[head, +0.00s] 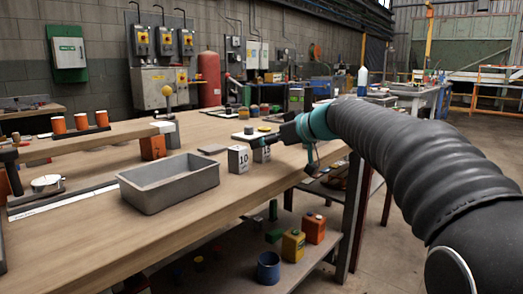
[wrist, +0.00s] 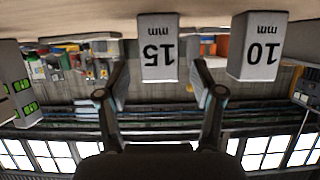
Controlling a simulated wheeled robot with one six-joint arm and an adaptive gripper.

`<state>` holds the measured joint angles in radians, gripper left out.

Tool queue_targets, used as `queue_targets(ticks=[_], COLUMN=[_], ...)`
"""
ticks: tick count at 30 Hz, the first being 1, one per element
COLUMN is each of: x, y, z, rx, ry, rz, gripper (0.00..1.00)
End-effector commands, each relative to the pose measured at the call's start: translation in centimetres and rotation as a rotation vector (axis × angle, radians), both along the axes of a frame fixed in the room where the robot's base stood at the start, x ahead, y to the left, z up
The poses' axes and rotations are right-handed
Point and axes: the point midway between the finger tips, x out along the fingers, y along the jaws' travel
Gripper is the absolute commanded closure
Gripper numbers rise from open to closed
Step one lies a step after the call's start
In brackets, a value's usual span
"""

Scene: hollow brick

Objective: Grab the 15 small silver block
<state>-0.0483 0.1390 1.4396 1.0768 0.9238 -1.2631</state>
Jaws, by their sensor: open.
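The small silver block marked 15 mm (head: 262,154) stands on the wooden workbench near its front edge, just right of a similar block marked 10 mm (head: 238,159). In the upside-down wrist view, the 15 block (wrist: 157,50) is centred ahead between the fingers, and the 10 block (wrist: 257,48) is to its right, outside them. My gripper (head: 280,152) is open and empty, beside the 15 block on its right in the head view. Its spread fingers show in the wrist view (wrist: 158,72). They partly hide the 15 block in the head view.
A grey open tray (head: 168,187) stands left of the blocks. An orange hollow brick (head: 153,147) and a flat grey plate (head: 212,149) are behind. Several coloured items sit farther back. The lower shelf (head: 215,262) holds a blue cup (head: 268,268) and small boxes.

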Motion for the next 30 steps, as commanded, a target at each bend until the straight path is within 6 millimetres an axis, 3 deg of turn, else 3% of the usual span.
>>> queue_targets(ticks=[4,11,19,30], x=[0.97,1.09,1.08,1.07], y=[1.35,1.44,1.43,1.42], z=[-0.68,-0.74,-0.74,-0.41], rx=[-0.001,0.0,0.0,0.0], ry=[0.001,0.0,0.0,-0.002], rz=[0.001,-0.001,-0.001,-0.001], gripper=[0.33,0.33,0.98,1.0])
